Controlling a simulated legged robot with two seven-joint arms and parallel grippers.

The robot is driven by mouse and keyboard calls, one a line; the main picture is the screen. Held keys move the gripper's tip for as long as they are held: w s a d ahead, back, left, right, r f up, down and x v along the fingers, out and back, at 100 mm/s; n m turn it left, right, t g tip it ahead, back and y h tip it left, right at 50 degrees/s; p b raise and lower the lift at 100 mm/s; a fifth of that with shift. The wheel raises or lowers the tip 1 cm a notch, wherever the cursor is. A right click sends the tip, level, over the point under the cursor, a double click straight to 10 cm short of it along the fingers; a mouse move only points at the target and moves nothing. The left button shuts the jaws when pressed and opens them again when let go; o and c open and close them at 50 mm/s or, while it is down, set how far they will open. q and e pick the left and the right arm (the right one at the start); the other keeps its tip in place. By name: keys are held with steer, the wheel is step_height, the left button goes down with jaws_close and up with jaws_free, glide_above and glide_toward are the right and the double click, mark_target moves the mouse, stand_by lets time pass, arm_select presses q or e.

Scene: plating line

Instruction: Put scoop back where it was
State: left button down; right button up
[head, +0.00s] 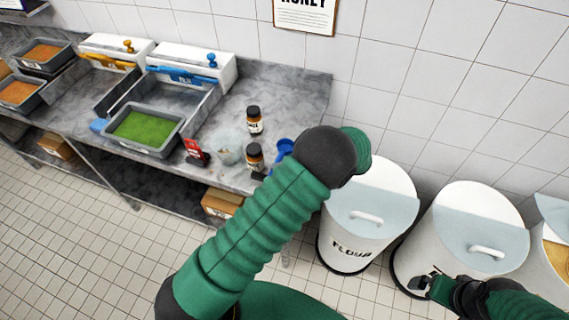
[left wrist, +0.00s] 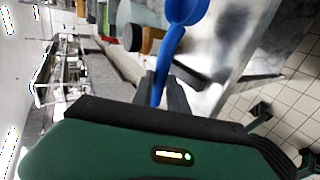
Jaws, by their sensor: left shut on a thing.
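The blue scoop (head: 284,149) shows in the head view near the right end of the steel counter, partly hidden by my left arm. In the left wrist view the scoop (left wrist: 166,50) has its handle between the fingers of my left gripper (left wrist: 163,93), which is shut on it. The scoop's bowl points away from the gripper, toward the top of that view. In the head view my left arm covers most of that gripper. My right gripper (head: 425,284) is low at the right, in front of the white bins; its jaw opening is too small to judge.
Two dark bottles (head: 254,121), a clear container (head: 229,149) and a red card holder (head: 194,151) stand on the counter (head: 285,97) near the scoop. A tray of green food (head: 146,127) is farther left. White lidded bins (head: 366,207) stand right of the counter.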

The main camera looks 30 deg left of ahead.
mark_target(278, 160)
arm_select(q)
steer(key=w+a, duration=0.2)
steer(key=a, duration=0.1)
steer(key=shift+w+a+f, duration=0.2)
steer(key=shift+w+f, duration=0.2)
steer(key=shift+w+a+f+p, duration=0.1)
steer(key=shift+a+f+p, duration=0.2)
steer(key=shift+f, duration=0.3)
steer(key=shift+a+f+p, duration=0.15)
steer(key=shift+a+f, duration=0.2)
steer(key=shift+f, duration=0.2)
steer(key=shift+w+d+f, duration=0.1)
steer(key=shift+d+f, duration=0.1)
steer(key=shift+d, duration=0.45)
steer(key=shift+d+f, duration=0.2)
steer(key=shift+d, duration=0.4)
steer(key=shift+d+f, duration=0.1)
steer(key=c, duration=1.7)
jaws_free()
steer(key=shift+o, duration=1.3)
steer(key=shift+a+f, duration=0.1)
steer(key=shift+a, duration=0.35)
steer(key=shift+o, duration=0.7)
steer(key=shift+a+f, duration=0.1)
steer(key=shift+a, duration=0.3)
steer(key=shift+d, duration=0.45)
arm_select(e)
steer(key=shift+a+r, duration=0.7)
steer(key=shift+a, duration=0.1)
